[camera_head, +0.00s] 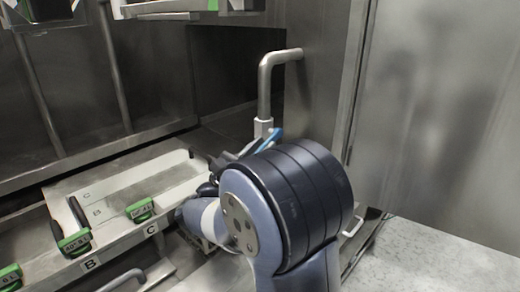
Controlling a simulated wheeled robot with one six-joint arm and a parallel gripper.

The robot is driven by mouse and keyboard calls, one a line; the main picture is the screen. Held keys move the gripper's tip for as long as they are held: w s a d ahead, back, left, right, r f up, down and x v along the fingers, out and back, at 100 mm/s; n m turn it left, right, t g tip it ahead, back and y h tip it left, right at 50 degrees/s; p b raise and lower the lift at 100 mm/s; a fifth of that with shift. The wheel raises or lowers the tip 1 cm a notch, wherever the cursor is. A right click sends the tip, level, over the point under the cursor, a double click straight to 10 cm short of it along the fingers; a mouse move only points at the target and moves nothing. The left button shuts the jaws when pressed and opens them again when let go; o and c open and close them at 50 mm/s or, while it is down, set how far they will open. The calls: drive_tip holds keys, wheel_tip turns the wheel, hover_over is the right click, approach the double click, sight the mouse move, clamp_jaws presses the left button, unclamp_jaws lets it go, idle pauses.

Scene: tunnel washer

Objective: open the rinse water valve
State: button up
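A bent metal pipe (265,88) comes out of the wall at the upper middle and runs down to a pale fitting (263,127). A blue piece (268,141), possibly the valve's lever, shows tilted just below this fitting. I cannot read a rinse water label on it. My gripper (214,166) seems to be the dark part just left of and below the blue piece. My own arm hides most of it. I cannot tell whether its fingers are apart, or whether they touch the blue piece.
A metal ledge (180,173) marked with letters is at the lower left. It carries a green-tagged block (140,210) and another green-tagged block with a dark handle (75,240). A metal bar handle (122,280) is below. A large steel panel (440,110) stands at right, with pale floor (430,255) below.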

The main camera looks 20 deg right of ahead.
drive_tip(key=shift+o, duration=0.5)
drive_tip(key=v, duration=1.1)
drive_tip(key=shift+b, duration=0.45)
drive_tip(key=shift+d, duration=0.1)
drive_tip(key=shift+c, duration=0.2)
